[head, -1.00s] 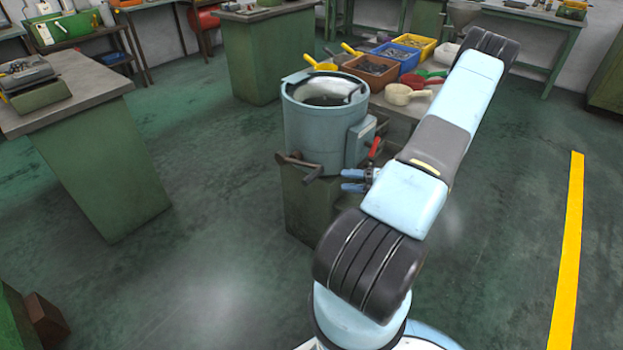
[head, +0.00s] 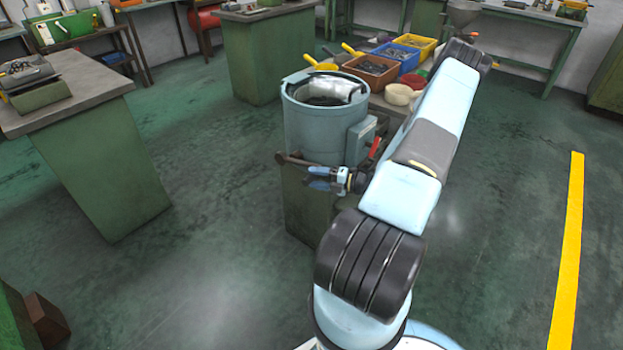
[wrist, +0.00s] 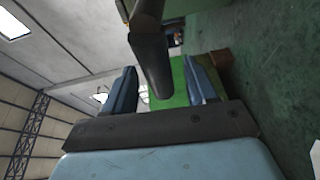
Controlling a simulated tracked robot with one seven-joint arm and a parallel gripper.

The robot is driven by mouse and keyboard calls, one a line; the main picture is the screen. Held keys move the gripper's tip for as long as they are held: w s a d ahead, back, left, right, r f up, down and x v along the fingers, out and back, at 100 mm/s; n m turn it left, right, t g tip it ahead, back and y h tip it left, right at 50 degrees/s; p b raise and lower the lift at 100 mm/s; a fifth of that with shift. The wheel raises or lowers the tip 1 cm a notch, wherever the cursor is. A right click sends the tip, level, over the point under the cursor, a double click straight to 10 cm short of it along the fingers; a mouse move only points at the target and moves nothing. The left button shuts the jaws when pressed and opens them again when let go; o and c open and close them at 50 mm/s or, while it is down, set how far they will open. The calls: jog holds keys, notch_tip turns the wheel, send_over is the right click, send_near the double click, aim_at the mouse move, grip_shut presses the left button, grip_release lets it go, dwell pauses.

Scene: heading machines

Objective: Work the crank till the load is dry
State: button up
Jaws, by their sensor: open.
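The crank (head: 291,158) sits on the front left side of a round light-blue drum machine (head: 318,128). In the wrist view its dark cylindrical handle (wrist: 152,68) reaches down between my two blue fingers. My gripper (head: 312,179) is open, with a finger on either side of the handle and visible gaps between. It also shows in the wrist view (wrist: 160,72). The drum's top is open, with a shiny pale metal surface and a dark curved rim inside; the load itself cannot be made out.
A red lever (head: 375,148) and a grey box (head: 361,135) are on the drum's right side, close to my arm. Behind stand blue (head: 404,50), orange and yellow bins of parts. A green bench (head: 95,140) stands left; open floor lies between.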

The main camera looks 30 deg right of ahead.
jog(key=shift+x, duration=0.8)
grip_shut()
jog(key=shift+a, duration=0.3)
jog(key=shift+d+r, duration=0.1)
jog(key=shift+d, duration=0.15)
